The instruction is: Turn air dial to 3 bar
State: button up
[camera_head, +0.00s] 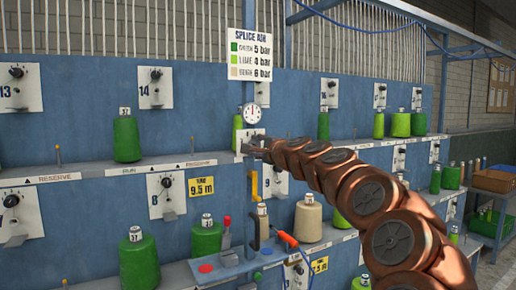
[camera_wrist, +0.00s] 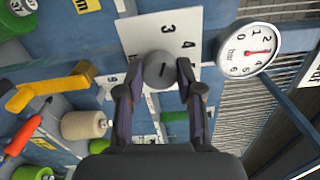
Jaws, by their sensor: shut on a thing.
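The air dial is a round grey knob (camera_wrist: 160,70) with a dark mark, on a white plate (camera_wrist: 135,35) with printed numbers, 3 and 4 among them. My gripper (camera_wrist: 160,92) has its two fingers on either side of the knob and is shut on it. A round white gauge (camera_wrist: 248,50) marked bar is beside the plate; its red needle appears near 3. The gauge also shows in the head view (camera_head: 252,114), with its needle roughly upright. There my gripper (camera_head: 250,148) hides most of the knob.
A sign (camera_head: 251,55) headed SPLICE AIR lists 5, 4 and 6 bar. A yellow handle (camera_wrist: 50,82) and an orange-handled tool (camera_wrist: 25,137) are near the knob. Green and beige cones, such as the beige one (camera_head: 308,222), stand on shelves around my arm.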

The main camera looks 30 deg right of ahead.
jog(key=o, duration=1.2)
jog(key=shift+c, duration=0.2)
jog(key=s+a, duration=0.1)
jog(key=s, duration=1.1)
jog(key=shift+a, duration=0.15)
